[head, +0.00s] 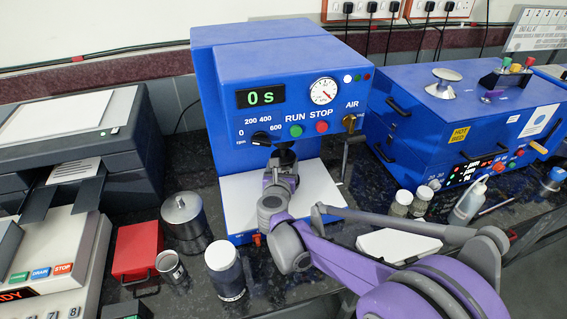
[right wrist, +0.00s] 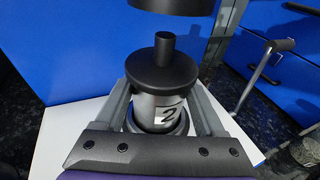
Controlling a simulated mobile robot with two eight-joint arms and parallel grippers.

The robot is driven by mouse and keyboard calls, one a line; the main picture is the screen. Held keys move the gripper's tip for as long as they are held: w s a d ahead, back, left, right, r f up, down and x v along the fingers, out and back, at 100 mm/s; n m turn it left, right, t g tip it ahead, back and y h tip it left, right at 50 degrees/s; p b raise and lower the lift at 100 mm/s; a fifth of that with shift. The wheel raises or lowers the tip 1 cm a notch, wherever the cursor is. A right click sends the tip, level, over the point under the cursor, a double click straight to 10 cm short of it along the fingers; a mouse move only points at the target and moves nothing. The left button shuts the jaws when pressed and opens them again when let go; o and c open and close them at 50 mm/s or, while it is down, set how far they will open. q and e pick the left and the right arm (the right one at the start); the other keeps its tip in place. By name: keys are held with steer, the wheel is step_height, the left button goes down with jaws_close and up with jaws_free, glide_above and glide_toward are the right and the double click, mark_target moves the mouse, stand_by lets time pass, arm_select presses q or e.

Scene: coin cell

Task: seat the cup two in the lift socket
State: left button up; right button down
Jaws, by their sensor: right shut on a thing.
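Cup two (right wrist: 158,110) is a light metal cup with a label "2" and a black lid with a short upright neck. My right gripper (right wrist: 158,95) is shut on it, one finger on each side, and the cup looks upright. A dark round head (right wrist: 172,5) of the blue machine hangs above the neck with a gap. A grey ring shows around the cup's base; I cannot tell whether it is the lift socket or how the cup sits in it. In the head view my right gripper (head: 281,178) is under the machine's head, with the cup mostly hidden. My left gripper is out of view.
The blue machine (head: 285,80) reads "0 s" and has a white base plate (head: 235,195). In front are a steel canister (head: 187,225), a small metal cup (head: 171,270) and a white-lidded jar (head: 224,272). A red box (head: 137,248) stands left; bottles (head: 467,203) stand right.

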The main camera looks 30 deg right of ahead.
jaws_free()
steer(key=shift+a, duration=0.1)
steer(key=v, duration=1)
steer(key=shift+s+a, duration=0.2)
steer(key=shift+s, duration=0.1)
stand_by(0.4)
